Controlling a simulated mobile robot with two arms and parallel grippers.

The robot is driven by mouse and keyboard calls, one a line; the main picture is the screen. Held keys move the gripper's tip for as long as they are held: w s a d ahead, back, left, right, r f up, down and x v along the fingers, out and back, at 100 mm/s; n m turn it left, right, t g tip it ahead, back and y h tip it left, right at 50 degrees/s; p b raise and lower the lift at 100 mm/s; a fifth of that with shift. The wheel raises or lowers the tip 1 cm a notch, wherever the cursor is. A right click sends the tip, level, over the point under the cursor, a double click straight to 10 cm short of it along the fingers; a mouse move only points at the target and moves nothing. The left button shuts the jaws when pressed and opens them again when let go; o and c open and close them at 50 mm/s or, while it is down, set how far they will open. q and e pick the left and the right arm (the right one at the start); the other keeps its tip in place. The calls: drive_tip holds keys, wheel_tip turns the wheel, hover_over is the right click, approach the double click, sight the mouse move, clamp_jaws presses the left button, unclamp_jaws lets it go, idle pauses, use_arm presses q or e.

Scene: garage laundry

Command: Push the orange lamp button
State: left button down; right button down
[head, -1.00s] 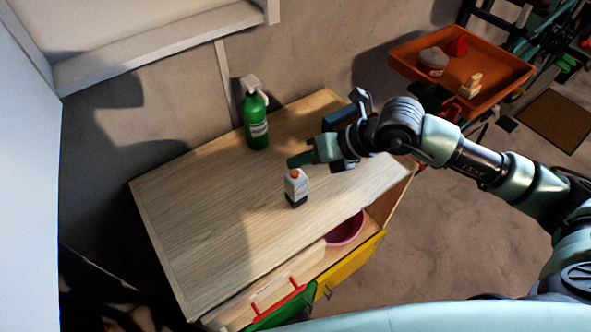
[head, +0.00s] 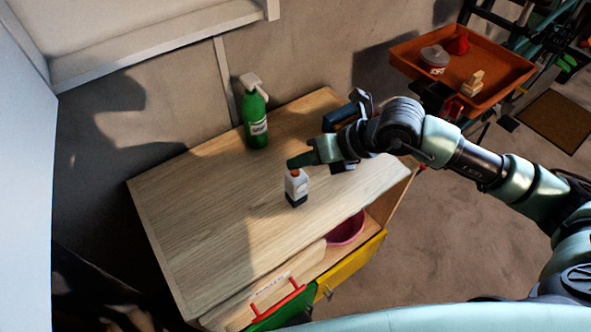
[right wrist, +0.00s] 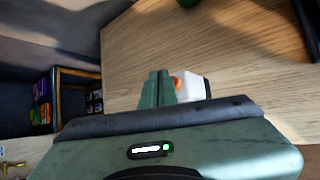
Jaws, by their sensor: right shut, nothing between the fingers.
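The lamp (head: 296,188) is a small white block with a dark base, standing upright on the wooden cabinet top (head: 215,190). Its orange button (head: 295,172) is on top, partly covered in the head view by my right gripper (head: 291,163). That gripper is shut and empty, with its green fingertips at or just above the button. I cannot tell whether they touch. In the right wrist view the shut fingers (right wrist: 158,88) are beside the orange button (right wrist: 177,83) and the white lamp (right wrist: 192,85). My left gripper is not in view.
A green spray bottle (head: 254,115) stands near the back of the cabinet top. An open drawer with a pink bowl (head: 346,230) is at the front. An orange tray (head: 490,99) stands at the back right.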

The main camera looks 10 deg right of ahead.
sight(299, 174)
drive_tip(key=shift+f+b, duration=0.45)
drive_tip(key=shift+b, duration=0.05)
idle(0.6)
drive_tip(key=shift+r, duration=0.1)
drive_tip(key=shift+r+p, duration=0.5)
drive_tip(key=shift+r, duration=0.3)
wheel_tip(299, 174, up, 6)
drive_tip(key=p, duration=0.3)
idle(0.6)
